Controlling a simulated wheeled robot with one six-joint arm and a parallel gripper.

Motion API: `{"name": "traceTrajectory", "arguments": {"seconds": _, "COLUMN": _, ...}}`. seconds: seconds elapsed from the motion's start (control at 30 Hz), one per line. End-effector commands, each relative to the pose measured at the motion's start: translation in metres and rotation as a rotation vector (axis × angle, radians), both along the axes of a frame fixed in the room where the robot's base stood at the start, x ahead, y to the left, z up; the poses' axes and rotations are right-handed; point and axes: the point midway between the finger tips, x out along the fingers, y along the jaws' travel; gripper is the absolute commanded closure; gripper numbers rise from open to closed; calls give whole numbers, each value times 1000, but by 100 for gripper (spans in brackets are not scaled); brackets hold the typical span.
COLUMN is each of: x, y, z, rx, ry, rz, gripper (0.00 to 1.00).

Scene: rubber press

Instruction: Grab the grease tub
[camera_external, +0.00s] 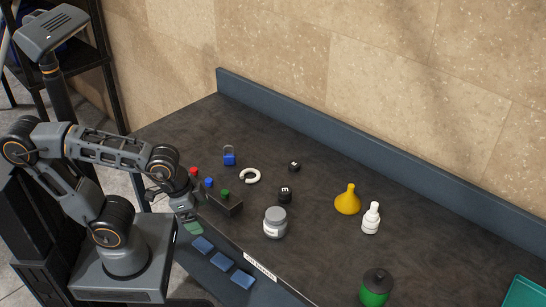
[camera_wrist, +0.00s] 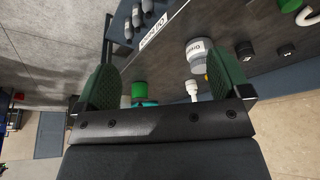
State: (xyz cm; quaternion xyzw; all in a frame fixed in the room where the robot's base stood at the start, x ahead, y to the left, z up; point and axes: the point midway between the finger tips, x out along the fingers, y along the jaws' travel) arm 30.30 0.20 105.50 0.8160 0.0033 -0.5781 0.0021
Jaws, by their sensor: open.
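The grease tub, taken to be the grey jar with a white label (camera_external: 275,222), stands upright near the front edge of the dark bench. In the wrist view it (camera_wrist: 196,53) shows between my fingers in the picture, towards the right one and farther off. My gripper (camera_external: 190,226) is left of the tub, by the bench's front edge, apart from it. In the wrist view my gripper (camera_wrist: 165,52) is open, with green pads on both fingers and nothing between them.
A small black item (camera_external: 285,194) is just behind the tub. A yellow funnel (camera_external: 348,201), white bottle (camera_external: 371,219) and green jar (camera_external: 375,290) stand to its right.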

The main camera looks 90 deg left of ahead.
Motion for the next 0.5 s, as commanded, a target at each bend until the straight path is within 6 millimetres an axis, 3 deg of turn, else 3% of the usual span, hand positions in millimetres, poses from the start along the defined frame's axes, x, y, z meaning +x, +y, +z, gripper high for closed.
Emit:
{"name": "traceTrajectory", "arguments": {"seconds": 0.27, "x": 2, "y": 0, "z": -4, "rx": -31, "ry": 21, "rz": 42, "gripper": 5}}
{"name": "traceTrajectory", "arguments": {"seconds": 0.37, "x": 10, "y": 0, "z": -16, "rx": -148, "ry": 99, "rz": 194, "gripper": 5}}
{"name": "traceTrajectory", "arguments": {"seconds": 0.5, "x": 40, "y": -2, "z": -37, "rx": -472, "ry": 308, "rz": 578, "gripper": 5}}
